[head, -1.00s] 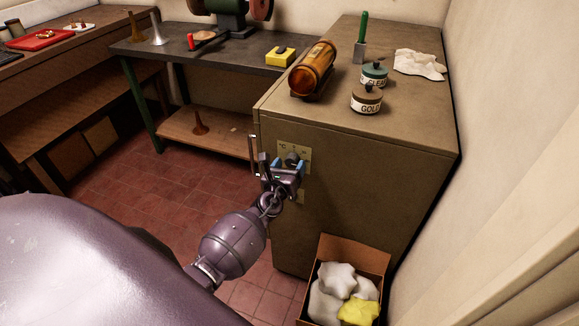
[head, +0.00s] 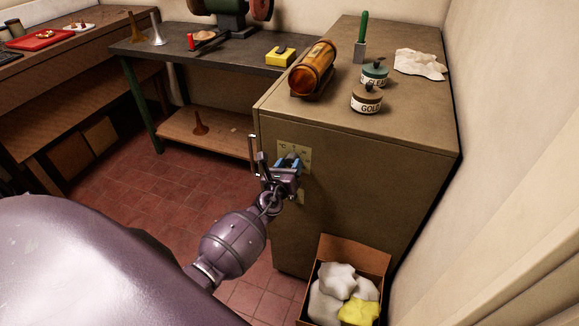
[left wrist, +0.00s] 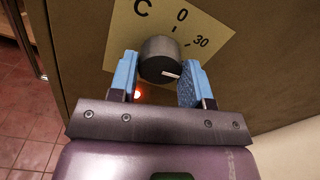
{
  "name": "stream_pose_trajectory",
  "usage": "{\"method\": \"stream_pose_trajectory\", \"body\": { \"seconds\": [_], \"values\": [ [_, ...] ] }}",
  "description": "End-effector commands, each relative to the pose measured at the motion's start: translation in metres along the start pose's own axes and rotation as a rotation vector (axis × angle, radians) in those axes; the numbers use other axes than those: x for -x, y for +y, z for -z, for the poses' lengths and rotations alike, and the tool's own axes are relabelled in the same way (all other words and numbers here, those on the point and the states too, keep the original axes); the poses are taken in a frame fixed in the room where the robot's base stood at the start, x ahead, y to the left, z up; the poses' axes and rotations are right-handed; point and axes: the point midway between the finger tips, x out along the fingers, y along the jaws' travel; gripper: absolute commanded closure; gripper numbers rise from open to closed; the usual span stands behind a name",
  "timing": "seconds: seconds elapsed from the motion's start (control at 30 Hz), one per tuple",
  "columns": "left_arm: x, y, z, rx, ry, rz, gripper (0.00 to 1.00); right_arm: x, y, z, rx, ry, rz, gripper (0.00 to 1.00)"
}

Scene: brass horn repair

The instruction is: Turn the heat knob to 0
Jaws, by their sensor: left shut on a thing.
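The dark heat knob (left wrist: 158,55) is on the front of the tan cabinet, over a pale dial plate (head: 306,154). In the left wrist view the plate carries C, 0 and 30. The knob's white mark points right, past the 30 and away from the 0. My left gripper (head: 289,162) is at the knob, its blue fingers shut on the knob's two sides. In the head view the gripper largely hides the knob. My right gripper is not in view.
An orange light (left wrist: 138,93) glows below the knob. A vertical handle (head: 253,155) stands left of the dial. A cardboard box (head: 375,262) with white and yellow cloths is on the floor below right.

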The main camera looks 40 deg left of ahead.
Motion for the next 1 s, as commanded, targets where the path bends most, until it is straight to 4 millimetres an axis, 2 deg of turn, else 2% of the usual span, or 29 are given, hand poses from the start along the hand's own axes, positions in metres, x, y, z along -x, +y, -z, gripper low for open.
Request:
{"method": "stream_pose_trajectory", "body": {
  "seconds": [0.27,0.77,1.0],
  "values": [
    [0.0,0.001,0.002,0.2,0.0,0.0,0.79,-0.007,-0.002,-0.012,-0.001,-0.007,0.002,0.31],
    [0.0,0.0,0.003,0.677,0.001,0.0,0.79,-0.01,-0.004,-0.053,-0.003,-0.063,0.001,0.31],
    [0.0,-0.001,0.002,0.905,0.001,-0.001,0.79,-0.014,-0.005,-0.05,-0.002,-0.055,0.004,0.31]
  ]
}}
